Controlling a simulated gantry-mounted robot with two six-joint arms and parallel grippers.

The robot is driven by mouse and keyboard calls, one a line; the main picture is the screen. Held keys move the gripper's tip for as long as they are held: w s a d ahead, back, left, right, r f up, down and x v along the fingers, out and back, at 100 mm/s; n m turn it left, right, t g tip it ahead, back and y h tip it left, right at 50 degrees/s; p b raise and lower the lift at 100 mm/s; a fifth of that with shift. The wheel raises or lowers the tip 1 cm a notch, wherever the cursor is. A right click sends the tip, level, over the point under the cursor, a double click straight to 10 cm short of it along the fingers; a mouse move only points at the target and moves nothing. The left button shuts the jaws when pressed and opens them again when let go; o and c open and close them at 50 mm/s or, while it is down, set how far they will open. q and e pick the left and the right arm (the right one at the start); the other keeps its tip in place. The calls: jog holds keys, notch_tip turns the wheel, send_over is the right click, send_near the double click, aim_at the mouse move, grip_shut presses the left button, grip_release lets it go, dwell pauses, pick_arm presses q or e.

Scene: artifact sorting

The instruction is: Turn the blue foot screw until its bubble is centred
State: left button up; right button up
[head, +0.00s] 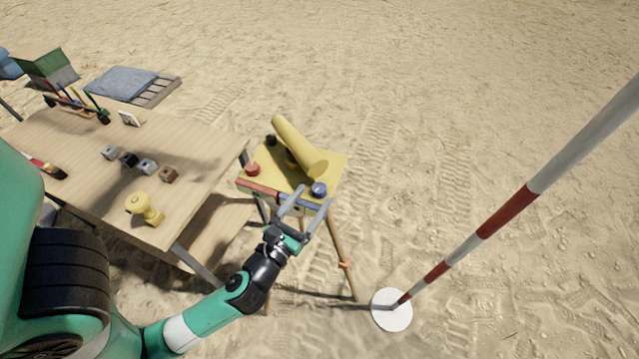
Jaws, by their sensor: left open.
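The blue foot screw (319,189) is a round blue knob on the front right corner of a yellow instrument plate (262,163) on a tripod. A red foot screw (252,169) is at the left corner and a black one (271,140) at the back. A yellow telescope tube (298,146) lies across the plate. A red strip and a blue strip run along the plate's front edge; no bubble can be made out at this size. My left gripper (308,205) is open, its fingers just in front of and below the blue screw, with no clear contact visible. My right gripper is not in view.
A wooden table (204,149) stands left of the tripod, with several small blocks and a yellow object (145,208) on it. A red and white pole (480,232) rises at the right from a white disc (391,310). Sand behind the tripod is open.

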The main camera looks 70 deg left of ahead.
aim_at(316, 194)
pick_arm(q)
jog(key=x, duration=0.4)
jog(key=shift+w+a, duration=0.1)
jog(key=shift+c, duration=0.2)
grip_shut()
